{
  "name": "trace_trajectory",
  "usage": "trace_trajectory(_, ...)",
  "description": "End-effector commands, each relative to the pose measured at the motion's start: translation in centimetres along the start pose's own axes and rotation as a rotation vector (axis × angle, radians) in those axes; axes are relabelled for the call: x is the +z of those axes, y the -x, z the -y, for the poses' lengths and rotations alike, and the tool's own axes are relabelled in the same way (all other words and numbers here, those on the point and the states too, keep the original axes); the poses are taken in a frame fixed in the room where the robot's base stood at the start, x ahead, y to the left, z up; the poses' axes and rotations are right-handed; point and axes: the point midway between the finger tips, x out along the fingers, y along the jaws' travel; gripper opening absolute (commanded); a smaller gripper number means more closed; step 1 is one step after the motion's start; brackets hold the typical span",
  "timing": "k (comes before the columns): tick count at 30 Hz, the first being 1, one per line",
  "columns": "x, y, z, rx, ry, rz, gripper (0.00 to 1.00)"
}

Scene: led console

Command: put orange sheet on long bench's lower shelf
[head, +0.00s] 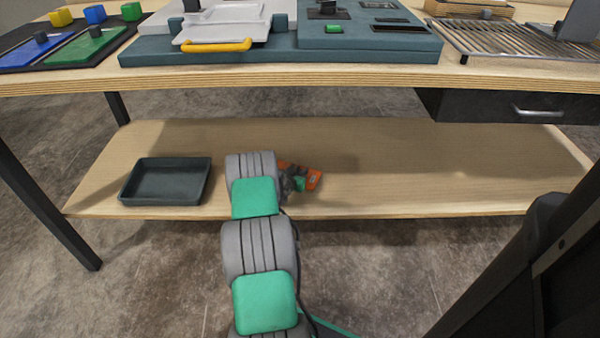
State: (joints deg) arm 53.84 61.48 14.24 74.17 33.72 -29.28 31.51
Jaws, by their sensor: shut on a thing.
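The orange sheet (315,180) is small and flat and shows just right of my arm, over the lower shelf. My gripper (298,178) is shut on it, partly hidden behind my own arm links. The lower shelf (420,170) of the long bench is a pale wooden board below the worktop. The sheet is at or just above the shelf surface; I cannot tell whether it touches.
A dark open tray (166,201) stands on the shelf's left part. The shelf is bare to the right of the sheet. The worktop edge (300,78) overhangs the shelf, and a drawer with a metal handle (538,112) hangs under its right side.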

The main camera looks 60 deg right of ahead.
Motion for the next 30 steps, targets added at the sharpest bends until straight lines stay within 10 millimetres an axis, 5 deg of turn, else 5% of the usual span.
trace_trajectory(14,0.85,-0.41,0.03,0.0,-0.001,-0.002,0.0)
trace_trajectory(15,0.78,-0.39,0.04,0.0,-0.001,-0.002,0.23)
trace_trajectory(24,0.81,-0.36,0.01,0.0,0.0,-0.001,0.47)
trace_trajectory(30,0.94,-0.35,-0.02,0.0,0.0,0.001,0.47)
